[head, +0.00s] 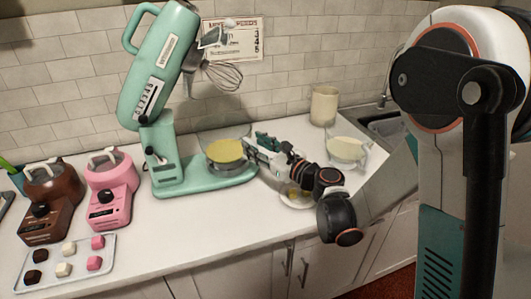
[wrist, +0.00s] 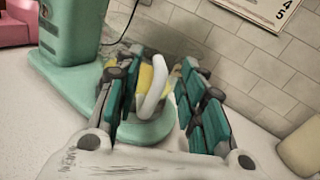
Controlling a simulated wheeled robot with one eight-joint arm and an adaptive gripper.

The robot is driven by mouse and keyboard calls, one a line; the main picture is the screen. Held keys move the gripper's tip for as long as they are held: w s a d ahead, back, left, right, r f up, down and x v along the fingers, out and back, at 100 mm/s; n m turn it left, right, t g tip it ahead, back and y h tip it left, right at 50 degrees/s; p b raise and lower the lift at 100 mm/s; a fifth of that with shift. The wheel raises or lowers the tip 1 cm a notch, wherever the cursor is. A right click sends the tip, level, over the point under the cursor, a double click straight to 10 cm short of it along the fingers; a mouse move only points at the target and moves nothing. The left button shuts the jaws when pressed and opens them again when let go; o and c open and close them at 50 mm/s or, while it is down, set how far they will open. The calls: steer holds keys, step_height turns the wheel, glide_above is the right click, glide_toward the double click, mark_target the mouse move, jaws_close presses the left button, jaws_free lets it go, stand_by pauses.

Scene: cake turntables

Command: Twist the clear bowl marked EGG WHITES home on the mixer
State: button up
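A clear bowl (head: 225,153) with yellow contents stands on the base of the mint mixer (head: 165,150). The mixer head (head: 160,65) is tilted up, with its whisk (head: 222,75) above the bowl. No EGG WHITES marking is readable on the bowl. My gripper (head: 252,145) is at the bowl's right side. In the wrist view my gripper (wrist: 163,78) is open, its teal-padded fingers on either side of the bowl's pale upright handle (wrist: 153,92), with gaps visible. The yellow contents (wrist: 145,76) show behind the handle. The bowl's seat is mostly hidden.
A second clear vessel (head: 347,150) with pale yellow contents stands at right, near a beige canister (head: 324,106). A small plate (head: 297,197) lies under my arm. Pink (head: 110,190) and brown (head: 50,205) small mixers and a tray (head: 80,245) are at left.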

mark_target(231, 147)
steer(key=shift+w+a, duration=0.15)
jaws_close()
steer(key=shift+s+a+m+t+h+b, duration=0.4)
steer(key=shift+s+a+m+t+h, duration=0.15)
steer(key=shift+s+m+t+h, duration=0.2)
steer(key=shift+a+h, duration=0.1)
steer(key=shift+h, duration=0.15)
steer(key=shift+s+a+m+t+h+b, duration=0.35)
steer(key=shift+s+a+m+t+h, duration=0.1)
steer(key=shift+a+m+h, duration=0.3)
steer(key=shift+d, duration=0.1)
